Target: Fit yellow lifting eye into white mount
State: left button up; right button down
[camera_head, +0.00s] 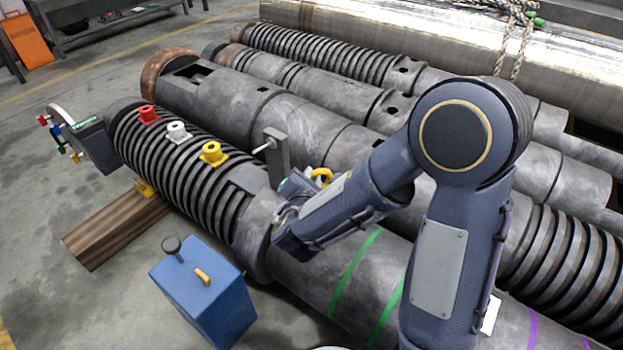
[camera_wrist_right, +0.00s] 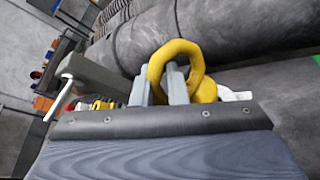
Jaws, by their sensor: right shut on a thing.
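The yellow lifting eye (camera_wrist_right: 156,72) is a thick ring held in my right gripper (camera_wrist_right: 168,88), whose fingers are shut on it. In the head view the eye (camera_head: 326,174) shows just past the right wrist, and the right gripper (camera_head: 308,181) is partly hidden by the arm. The white mount (camera_head: 177,131) sits on top of the ribbed barrel section, between a red mount (camera_head: 148,115) and a yellow mount (camera_head: 212,153). The held eye is apart from the white mount, to its right. My left gripper is not in view.
A grey upright plate (camera_head: 278,158) with a white peg stands between the gripper and the mounts. A blue box (camera_head: 207,295) with a black knob and yellow handle is in front. Large grey barrels (camera_head: 290,120) lie behind. A panel with coloured knobs (camera_head: 92,145) is at left.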

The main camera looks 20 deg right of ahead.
jog(key=shift+f+b, duration=0.75)
jog(key=shift+f, duration=0.25)
jog(key=shift+f, duration=0.9)
jog(key=c, duration=1.4)
grip_release()
jog(key=shift+o, duration=0.2)
jog(key=shift+s, duration=0.1)
jog(key=p+v, duration=0.2)
jog(key=v, duration=0.5)
jog(key=shift+s+a, duration=0.25)
jog(key=shift+r, duration=0.1)
